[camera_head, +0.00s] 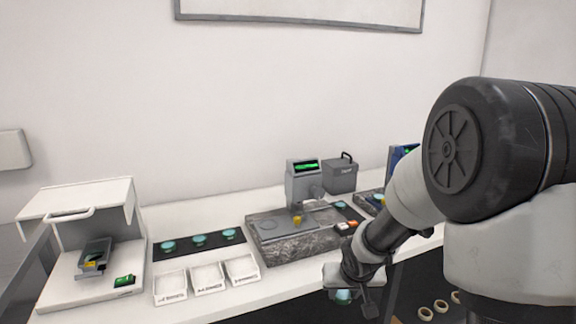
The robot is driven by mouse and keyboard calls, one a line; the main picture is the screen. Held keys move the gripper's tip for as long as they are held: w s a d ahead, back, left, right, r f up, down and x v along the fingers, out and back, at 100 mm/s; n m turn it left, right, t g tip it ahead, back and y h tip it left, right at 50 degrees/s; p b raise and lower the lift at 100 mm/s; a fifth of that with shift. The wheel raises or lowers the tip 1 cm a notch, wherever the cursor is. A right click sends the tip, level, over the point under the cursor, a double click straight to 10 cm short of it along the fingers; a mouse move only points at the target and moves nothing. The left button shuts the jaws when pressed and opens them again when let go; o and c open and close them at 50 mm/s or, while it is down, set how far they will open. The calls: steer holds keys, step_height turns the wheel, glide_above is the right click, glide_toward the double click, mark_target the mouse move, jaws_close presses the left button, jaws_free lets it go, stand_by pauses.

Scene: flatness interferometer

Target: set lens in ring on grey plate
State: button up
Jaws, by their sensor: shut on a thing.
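My gripper (346,294) is low in front of the bench's front edge, right of centre. It is shut on a pale teal lens (343,297), of which only a small part shows below the gripper body. A speckled granite block (285,250) stands on the bench, left of and behind my gripper. A grey plate (268,229) lies on its top. The ring is too small to make out clearly there. A small yellow piece (297,220) stands on the block near the instrument head (304,184) with a green-lit screen.
Teal discs (198,239) lie on a black mat (183,252) left of the block. White trays (207,278) stand in front of them. A white hooded device (80,250) is at far left, a grey box (340,177) behind the block. Rolls (441,306) lie below at right.

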steer(key=w+r+p+v, duration=0.1)
steer(key=p+v, duration=0.6)
steer(key=v, duration=0.1)
steer(key=w+r+p+v, duration=0.1)
steer(key=w+p+v, duration=0.1)
steer(key=p+v, duration=0.5)
steer(key=shift+s+r+p, duration=0.2)
steer(key=shift+r+p, duration=0.1)
steer(key=shift+r, duration=0.5)
steer(key=shift+w+d, duration=0.1)
